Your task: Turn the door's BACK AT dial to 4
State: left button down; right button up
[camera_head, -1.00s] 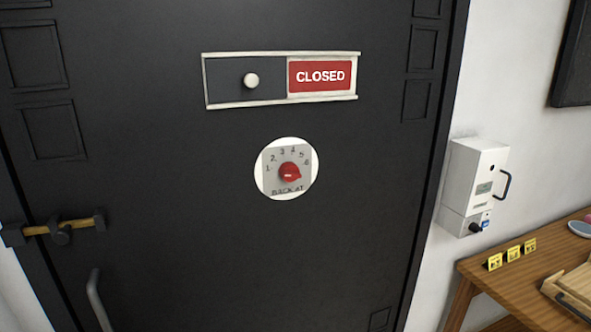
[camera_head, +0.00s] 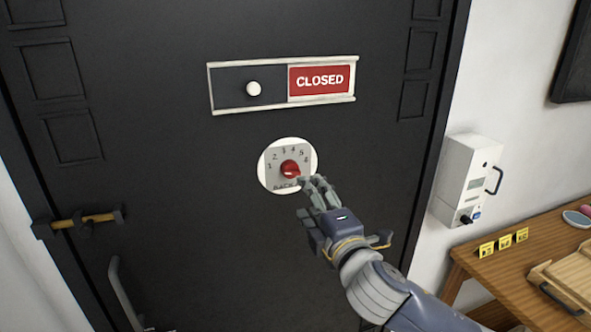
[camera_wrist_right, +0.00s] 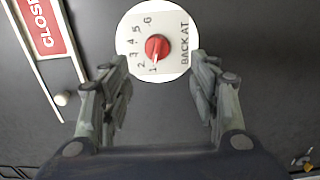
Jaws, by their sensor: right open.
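The BACK AT dial (camera_head: 290,168) is a red knob on a pale plate with numbers 1 to 6, set in a white disc on the dark door (camera_head: 200,220). My right gripper (camera_head: 318,186) is open and empty at the dial's lower right, covering part of the BACK AT lettering. In the right wrist view the dial (camera_wrist_right: 158,47) lies beyond and between the two open fingers (camera_wrist_right: 162,88), apart from them. There a pale mark on the knob faces the 1 side; in the head view the setting is unclear. My left gripper is out of view.
A sliding sign reading CLOSED (camera_head: 319,80) with a white knob (camera_head: 254,88) is above the dial. A brass latch (camera_head: 85,220) and a grey handle (camera_head: 124,292) are at left. A white wall box (camera_head: 467,180) and wooden table (camera_head: 510,262) stand at right.

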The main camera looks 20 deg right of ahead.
aim_at(293, 174)
jog(key=w+p, duration=0.1)
jog(key=w, duration=0.2)
jog(key=w+p, duration=0.1)
jog(key=w, duration=0.2)
jog(key=w+p, duration=0.1)
jog(key=w, duration=0.2)
jog(key=shift+w+a+r+p, duration=0.1)
jog(key=shift+a+r+p, duration=0.2)
jog(key=shift+p, duration=0.1)
jog(key=shift+w+f, duration=0.1)
jog(key=shift+w, duration=0.7)
jog(key=c, duration=1.1)
